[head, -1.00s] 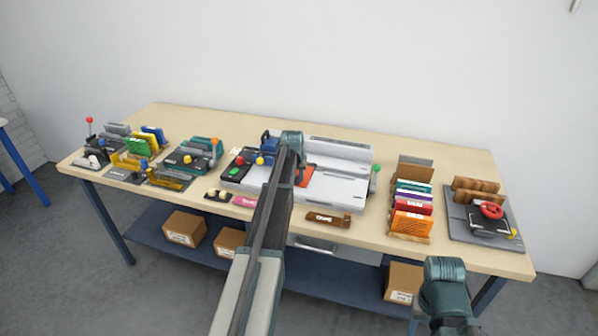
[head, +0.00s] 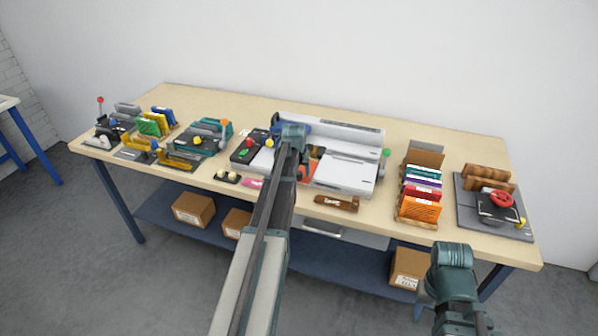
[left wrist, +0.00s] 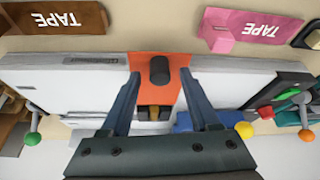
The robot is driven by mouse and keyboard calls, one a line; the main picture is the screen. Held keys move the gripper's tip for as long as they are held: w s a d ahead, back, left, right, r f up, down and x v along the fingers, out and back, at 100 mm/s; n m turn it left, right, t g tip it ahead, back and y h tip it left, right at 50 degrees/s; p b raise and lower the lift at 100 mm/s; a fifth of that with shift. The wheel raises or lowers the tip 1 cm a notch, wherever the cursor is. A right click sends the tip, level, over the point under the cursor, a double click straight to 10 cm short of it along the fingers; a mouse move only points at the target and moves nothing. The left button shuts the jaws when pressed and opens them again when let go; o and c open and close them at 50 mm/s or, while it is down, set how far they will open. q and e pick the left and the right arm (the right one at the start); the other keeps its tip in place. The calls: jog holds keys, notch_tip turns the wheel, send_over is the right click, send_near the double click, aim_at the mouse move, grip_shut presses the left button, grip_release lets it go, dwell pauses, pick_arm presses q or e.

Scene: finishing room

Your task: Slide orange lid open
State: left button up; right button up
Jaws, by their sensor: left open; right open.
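The orange lid (left wrist: 160,78) is a flat plate with a dark round knob (left wrist: 160,70) on it, seen in the left wrist view on the grey-white machine (left wrist: 50,85). In the head view only a bit of the orange lid (head: 316,153) shows beside my left arm, which hides the rest. My left gripper (left wrist: 160,75) is open, its two fingers on either side of the orange lid, with the knob between and slightly beyond the tips. I cannot tell whether the fingers touch anything.
A brown tape holder (head: 337,203) and a pink one (head: 254,183) lie in front of the machine. A green-knobbed lever (head: 386,153) stands at its right end. A file rack (head: 420,190) stands to the right, and several fixtures (head: 200,138) crowd the left.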

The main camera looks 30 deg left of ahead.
pick_arm(q)
jog(key=shift+r, duration=0.1)
jog(key=p+v, duration=1.2)
jog(key=v, duration=0.1)
jog(key=shift+s+r+p, duration=0.2)
jog(key=shift+s+p, duration=0.05)
jog(key=shift+p, duration=0.15)
jog(key=s+d+f+m+g+b, duration=0.15)
jog(key=s+d, duration=0.25)
jog(key=d, duration=0.6)
jog(key=s+d+f+m+h+b, duration=0.15)
jog(key=s+d, duration=0.25)
jog(key=d, duration=0.6)
jog(key=s+d+f+m+g, duration=0.1)
jog(key=s+d+m, duration=0.15)
jog(key=d, duration=0.75)
jog(key=s+d+f+m+g+y+b, duration=0.1)
jog(key=s+d+m+g, duration=0.1)
jog(key=s+d, duration=0.7)
jog(key=shift+s+f+m, duration=0.35)
jog(key=shift+s, duration=0.8)
